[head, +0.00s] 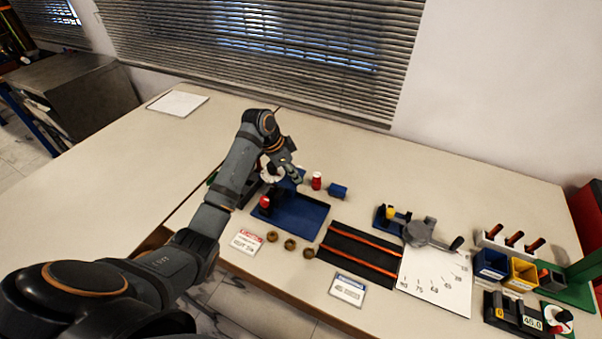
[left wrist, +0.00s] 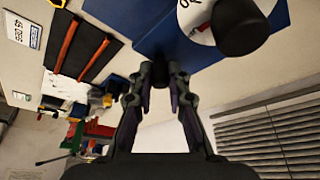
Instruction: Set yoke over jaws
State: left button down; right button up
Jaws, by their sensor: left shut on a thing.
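My left gripper (head: 293,177) is over the back of the blue tray (head: 309,217), beside a white round dial (head: 269,176). In the left wrist view its fingertips (left wrist: 160,72) close on a small dark grip, which seems to join a blue part (left wrist: 150,38). I cannot tell whether this part is the yoke. The white dial (left wrist: 197,25) and a large black knob (left wrist: 238,27) show close by in that view. The jaws cannot be made out clearly; the arm hides part of the rig. My right gripper is not in view.
A red cylinder (head: 316,181) and a blue block (head: 337,191) stand right of the gripper. Brown rings (head: 290,244) lie in front of the tray. A black mat with orange rails (head: 360,255), a grey angle fixture (head: 425,233) and small bins (head: 490,264) are farther right.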

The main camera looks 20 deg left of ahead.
pick_arm(q)
jog(key=shift+a, duration=0.15)
jog(key=c, duration=1.5)
grip_release()
jog(key=shift+o, duration=1)
jog(key=shift+a, duration=0.15)
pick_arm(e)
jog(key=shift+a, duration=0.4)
pick_arm(q)
jog(key=shift+r, duration=0.2)
jog(key=v, duration=1.1)
jog(key=shift+a+r, duration=0.15)
jog(key=shift+r, duration=0.1)
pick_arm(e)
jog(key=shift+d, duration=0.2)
pick_arm(q)
jog(key=shift+s+f, duration=0.1)
jog(key=shift+s, duration=0.1)
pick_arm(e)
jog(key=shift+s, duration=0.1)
